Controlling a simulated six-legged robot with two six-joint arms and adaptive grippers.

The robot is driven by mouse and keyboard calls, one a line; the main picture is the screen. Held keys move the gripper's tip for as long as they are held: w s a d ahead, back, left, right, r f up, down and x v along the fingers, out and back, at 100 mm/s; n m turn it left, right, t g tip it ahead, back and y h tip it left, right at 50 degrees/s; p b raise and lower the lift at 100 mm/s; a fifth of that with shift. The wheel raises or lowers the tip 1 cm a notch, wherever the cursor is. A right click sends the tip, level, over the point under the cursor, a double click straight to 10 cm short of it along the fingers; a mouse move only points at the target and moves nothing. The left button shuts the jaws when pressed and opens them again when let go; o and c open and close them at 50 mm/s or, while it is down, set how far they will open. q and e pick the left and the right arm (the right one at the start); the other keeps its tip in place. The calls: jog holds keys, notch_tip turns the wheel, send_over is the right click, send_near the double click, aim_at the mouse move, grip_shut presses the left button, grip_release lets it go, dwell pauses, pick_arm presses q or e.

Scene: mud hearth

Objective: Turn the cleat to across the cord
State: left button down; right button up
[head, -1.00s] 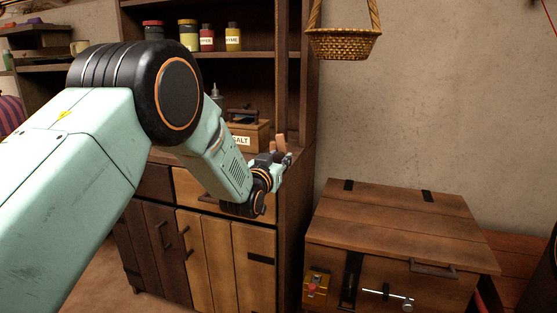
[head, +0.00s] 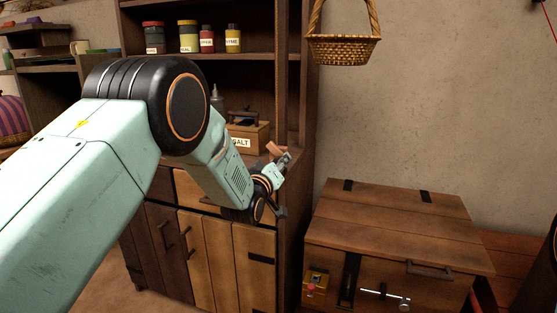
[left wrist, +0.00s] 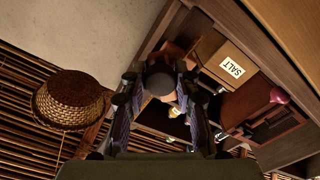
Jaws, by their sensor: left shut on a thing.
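I cannot tell the cord apart from the cupboard's upright edge. My right gripper is not in view.
A salt box (head: 248,135) stands on the cupboard counter, close left of the gripper. Several jars stand on the shelf above. A wicker basket (head: 343,49) hangs at the upper right. A wooden chest (head: 395,225) stands at the lower right. The wall between them is clear.

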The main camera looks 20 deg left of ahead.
pick_arm(q)
jog(key=n+p, duration=0.1)
jog(key=n, duration=0.3)
jog(key=shift+n, duration=0.3)
jog(key=shift+n+p, duration=0.6)
jog(key=shift+n, duration=1.3)
jog(key=c, duration=1)
grip_release()
jog(key=s, duration=1.2)
jog(key=shift+a, duration=0.25)
